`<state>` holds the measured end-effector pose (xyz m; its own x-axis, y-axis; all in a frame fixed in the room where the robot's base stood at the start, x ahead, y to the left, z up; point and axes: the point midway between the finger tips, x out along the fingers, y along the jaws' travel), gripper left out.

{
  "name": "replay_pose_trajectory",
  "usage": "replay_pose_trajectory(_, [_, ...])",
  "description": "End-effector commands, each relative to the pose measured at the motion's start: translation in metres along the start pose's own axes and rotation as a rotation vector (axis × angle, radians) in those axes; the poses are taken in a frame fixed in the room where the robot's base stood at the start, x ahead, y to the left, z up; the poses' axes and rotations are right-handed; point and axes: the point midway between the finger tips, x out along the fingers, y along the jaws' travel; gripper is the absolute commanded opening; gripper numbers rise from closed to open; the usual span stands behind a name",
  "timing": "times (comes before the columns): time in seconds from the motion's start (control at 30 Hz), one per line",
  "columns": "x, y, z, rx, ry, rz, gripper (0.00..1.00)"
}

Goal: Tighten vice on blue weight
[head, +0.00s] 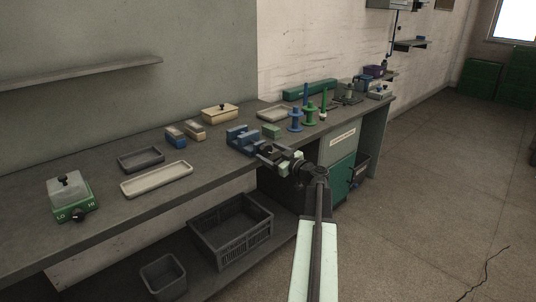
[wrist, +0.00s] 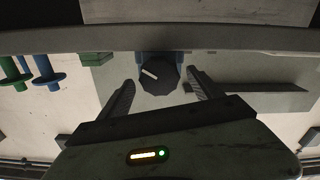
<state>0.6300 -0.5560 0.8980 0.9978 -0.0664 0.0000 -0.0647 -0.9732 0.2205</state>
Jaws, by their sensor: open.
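The blue vice (head: 241,137) stands at the front edge of the bench; I cannot make out a separate blue weight between its jaws. My gripper (head: 268,151) is open at the front of the vice. In the wrist view a dark faceted knob (wrist: 158,76) with a white pointer line sits between the two open fingers of my gripper (wrist: 158,85), with a strip of the blue vice (wrist: 145,56) behind it. The fingers stand on either side of the knob, with visible gaps. A blue-fronted block (head: 176,140) lies left of the vice.
A green block (head: 271,131) stands just right of the vice. Blue (head: 295,121) and green (head: 310,116) spools stand farther right. A cream tray (head: 157,181), a dark tray (head: 141,159) and a green LO/HI dial box (head: 72,200) are to the left.

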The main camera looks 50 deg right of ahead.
Motion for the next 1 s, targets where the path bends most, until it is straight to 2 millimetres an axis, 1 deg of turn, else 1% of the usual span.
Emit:
replay_pose_trajectory(0.03, [0.0041,0.0007,0.0002,0.0,0.0,0.0,0.75])
replay_pose_trajectory(0.1, [0.0063,0.0006,0.0002,0.0,0.0,0.001,0.75])
replay_pose_trajectory(0.3, [0.006,0.0005,0.0002,0.0,-0.001,0.002,0.75])
replay_pose_trajectory(0.33, [0.006,0.0006,0.0002,0.0,-0.001,0.002,0.72])
replay_pose_trajectory(0.37, [0.0059,0.0006,0.0002,0.0,-0.001,0.002,0.63])
replay_pose_trajectory(0.4, [0.0058,0.0007,0.0003,0.0,-0.001,0.002,0.52])
replay_pose_trajectory(0.47, [0.0057,0.0007,0.0003,0.0,-0.001,0.002,0.36])
replay_pose_trajectory(0.5, [0.0056,0.0007,0.0003,0.0,-0.001,0.002,0.24])
replay_pose_trajectory(0.53, [0.0056,0.0008,0.0003,0.0,-0.001,0.002,0.16])
replay_pose_trajectory(0.57, [0.0056,0.0008,0.0003,0.0,-0.001,0.002,0.12])
replay_pose_trajectory(0.67, [0.0054,0.001,0.0003,0.022,-0.001,0.002,0.12])
replay_pose_trajectory(0.9, [0.0053,0.0021,0.0005,0.258,0.0,0.002,0.12])
replay_pose_trajectory(1.0, [0.0051,0.0023,0.0006,0.306,0.0,0.002,0.12])
